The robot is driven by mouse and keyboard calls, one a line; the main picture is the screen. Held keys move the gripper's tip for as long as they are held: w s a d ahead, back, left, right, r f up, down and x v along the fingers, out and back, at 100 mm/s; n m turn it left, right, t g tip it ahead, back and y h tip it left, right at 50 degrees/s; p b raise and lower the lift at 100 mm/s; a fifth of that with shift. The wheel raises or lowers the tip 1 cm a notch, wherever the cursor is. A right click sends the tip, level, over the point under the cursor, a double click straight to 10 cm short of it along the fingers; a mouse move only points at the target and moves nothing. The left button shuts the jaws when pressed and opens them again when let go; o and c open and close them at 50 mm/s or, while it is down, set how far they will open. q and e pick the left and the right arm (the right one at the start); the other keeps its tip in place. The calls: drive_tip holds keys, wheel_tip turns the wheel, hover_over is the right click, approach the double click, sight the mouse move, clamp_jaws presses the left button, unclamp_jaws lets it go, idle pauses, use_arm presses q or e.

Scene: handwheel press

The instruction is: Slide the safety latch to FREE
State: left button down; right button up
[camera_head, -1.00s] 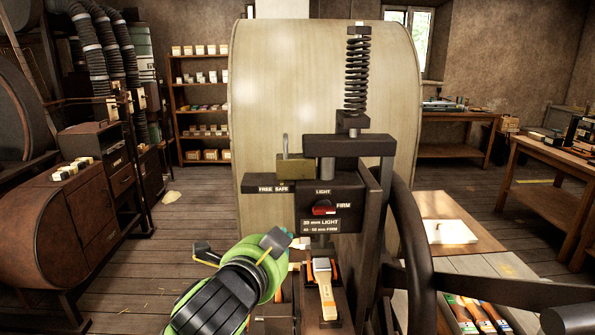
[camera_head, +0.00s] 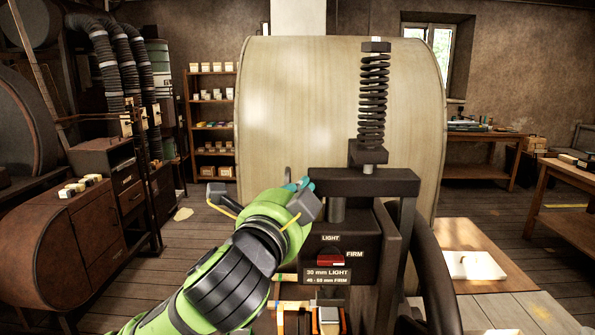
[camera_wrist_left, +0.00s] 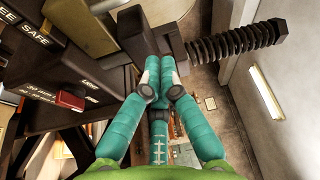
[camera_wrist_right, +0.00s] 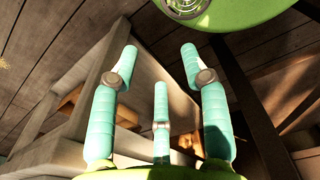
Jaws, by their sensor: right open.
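My left gripper (camera_head: 300,185) is in front of the press's upper left side, its teal fingertips by the left end of the dark crossbar (camera_head: 365,183). In the left wrist view its fingers (camera_wrist_left: 160,72) are drawn together, with nothing clearly held. The FREE and SAFE labels (camera_wrist_left: 30,28) show on the dark press head at upper left there. The brass-coloured safety latch is hidden behind my left gripper in the head view, and I cannot make it out surely in the wrist view. My right gripper (camera_wrist_right: 158,70) is open and empty, pointing toward a grey bench edge.
The red LIGHT/FIRM selector (camera_head: 331,261) is on the press front. The coil spring (camera_head: 373,95) rises above the crossbar. The dark handwheel (camera_head: 435,270) stands at right. A big pale drum (camera_head: 300,110) fills the space behind.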

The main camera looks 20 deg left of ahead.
sight(319, 175)
use_arm(q)
drive_tip(key=w, duration=0.1)
drive_tip(key=w+p, duration=0.1)
drive_tip(key=w, duration=0.1)
drive_tip(key=w+p, duration=0.1)
drive_tip(key=shift+w+r, duration=0.4)
drive_tip(key=w+p, duration=0.1)
drive_tip(key=w, duration=0.1)
drive_tip(key=w+p, duration=0.2)
drive_tip(key=w, duration=0.1)
drive_tip(key=shift+d+r, duration=0.15)
drive_tip(key=shift+d, duration=0.05)
drive_tip(key=s+a+f+p, duration=0.1)
drive_tip(key=s+a, duration=0.1)
drive_tip(key=a, duration=0.5)
drive_tip(key=shift+s+a, duration=0.4)
use_arm(e)
wheel_tip(319, 175, up, 7)
drive_tip(key=w, duration=0.2)
drive_tip(key=shift+f, duration=0.15)
use_arm(q)
drive_tip(key=shift+f, duration=0.1)
use_arm(e)
drive_tip(key=shift+w, duration=0.1)
